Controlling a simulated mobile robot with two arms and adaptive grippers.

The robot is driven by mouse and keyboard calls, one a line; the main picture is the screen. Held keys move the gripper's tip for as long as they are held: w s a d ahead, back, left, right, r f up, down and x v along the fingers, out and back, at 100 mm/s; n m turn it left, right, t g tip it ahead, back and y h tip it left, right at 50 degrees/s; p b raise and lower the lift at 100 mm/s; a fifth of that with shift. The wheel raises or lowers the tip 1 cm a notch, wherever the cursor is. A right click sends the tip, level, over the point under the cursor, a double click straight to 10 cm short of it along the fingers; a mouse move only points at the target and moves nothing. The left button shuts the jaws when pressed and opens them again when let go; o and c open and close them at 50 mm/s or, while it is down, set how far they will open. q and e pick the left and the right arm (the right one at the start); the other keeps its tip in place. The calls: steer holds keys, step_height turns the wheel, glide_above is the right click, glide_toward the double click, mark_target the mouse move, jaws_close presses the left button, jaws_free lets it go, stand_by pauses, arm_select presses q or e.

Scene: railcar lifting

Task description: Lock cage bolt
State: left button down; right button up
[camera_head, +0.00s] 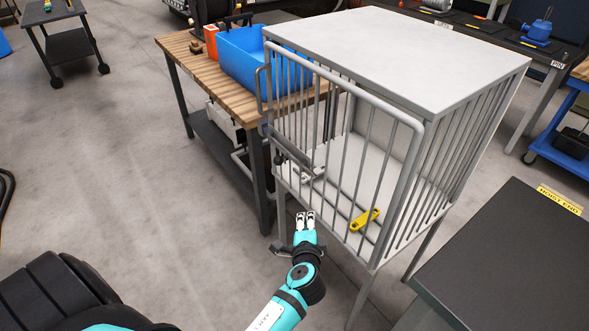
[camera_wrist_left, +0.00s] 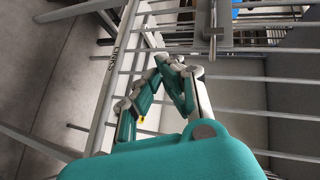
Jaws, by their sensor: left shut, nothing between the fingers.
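The grey wire cage (camera_head: 400,58) has a barred door (camera_head: 345,82) on its front, with a looped handle (camera_head: 261,90) at the door's left edge. The cage bolt (camera_head: 292,150) is a grey bar with a plate, low on the door's left side. In the left wrist view a metal bolt plate (camera_wrist_left: 212,25) shows at the top among the bars. My left gripper (camera_head: 305,215) is shut and empty, in front of the cage and below the bolt. Its fingertips (camera_wrist_left: 165,60) show close to the bars, apart from the plate. My right gripper is out of view.
A yellow tool (camera_head: 364,219) lies on the cage floor. A wooden workbench (camera_head: 185,62) with a blue bin (camera_head: 240,58) stands left of the cage. A dark table (camera_head: 520,260) stands close at the right. The floor at left is mostly clear.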

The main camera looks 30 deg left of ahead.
arm_select(q)
step_height(320, 180, up, 8)
steer(key=a+t+y, duration=0.1)
steer(key=y, duration=0.1)
steer(key=shift+w+a, duration=0.2)
steer(key=shift+a, duration=0.2)
steer(key=shift+w+a, duration=0.1)
steer(key=s+a+p+x, duration=0.1)
steer(key=a+p+x, duration=0.1)
steer(key=x, duration=1)
steer(key=shift+a+f, duration=0.25)
steer(key=shift+a, duration=0.1)
